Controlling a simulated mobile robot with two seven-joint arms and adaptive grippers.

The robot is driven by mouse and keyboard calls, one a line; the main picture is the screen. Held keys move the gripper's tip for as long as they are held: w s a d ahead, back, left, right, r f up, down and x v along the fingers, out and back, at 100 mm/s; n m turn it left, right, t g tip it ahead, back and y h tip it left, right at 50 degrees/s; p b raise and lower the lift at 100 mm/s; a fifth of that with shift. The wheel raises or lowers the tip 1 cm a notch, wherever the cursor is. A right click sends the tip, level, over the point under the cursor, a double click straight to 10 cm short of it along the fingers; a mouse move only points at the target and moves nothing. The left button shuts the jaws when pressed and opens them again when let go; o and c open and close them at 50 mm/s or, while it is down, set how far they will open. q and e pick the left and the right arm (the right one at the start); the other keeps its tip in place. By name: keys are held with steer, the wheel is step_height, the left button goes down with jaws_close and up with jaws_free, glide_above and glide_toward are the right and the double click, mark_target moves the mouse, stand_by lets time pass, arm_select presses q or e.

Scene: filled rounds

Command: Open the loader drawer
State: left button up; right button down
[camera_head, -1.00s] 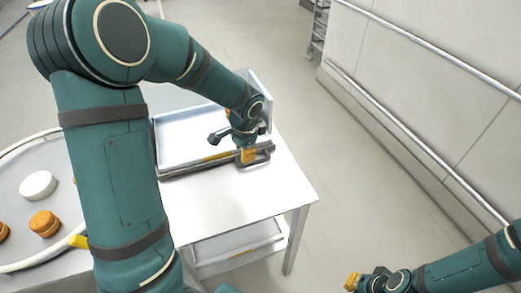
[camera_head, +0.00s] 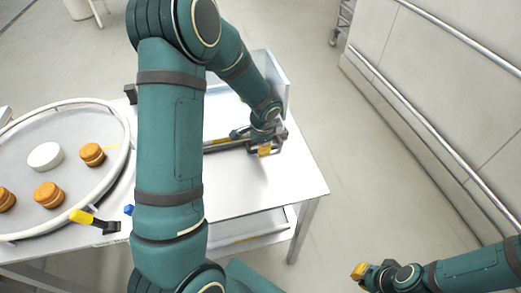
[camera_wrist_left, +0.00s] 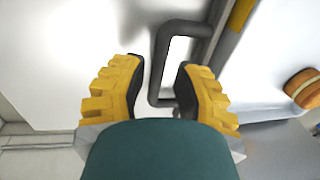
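The loader drawer shows in the head view as a long grey front bar with a yellow strip (camera_head: 222,142) on the white table, mostly behind my left arm. Its grey handle (camera_wrist_left: 162,62) is a squared loop in the left wrist view. My left gripper (camera_head: 264,150) is at the right end of the front bar. In the left wrist view its yellow fingers (camera_wrist_left: 158,88) are apart, with the end of the handle loop between them and no clear grip on it. My right gripper (camera_head: 359,271) is low at the right, away from the table, its finger gap unclear.
A round rimmed tray (camera_head: 118,166) at the left holds several orange-brown filled rounds (camera_head: 47,195) and a white disc (camera_head: 45,156). A yellow-handled tool (camera_head: 82,217) lies at its rim. A lower shelf or drawer (camera_head: 250,228) sits under the table. Floor right of the table is clear.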

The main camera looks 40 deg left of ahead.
arm_select(q)
steer(key=shift+w+a+f, duration=0.1)
steer(key=shift+f, duration=0.6)
steer(key=shift+w+a+f, duration=0.1)
steer(key=shift+f, duration=0.55)
steer(key=shift+o, duration=0.4)
jaws_close()
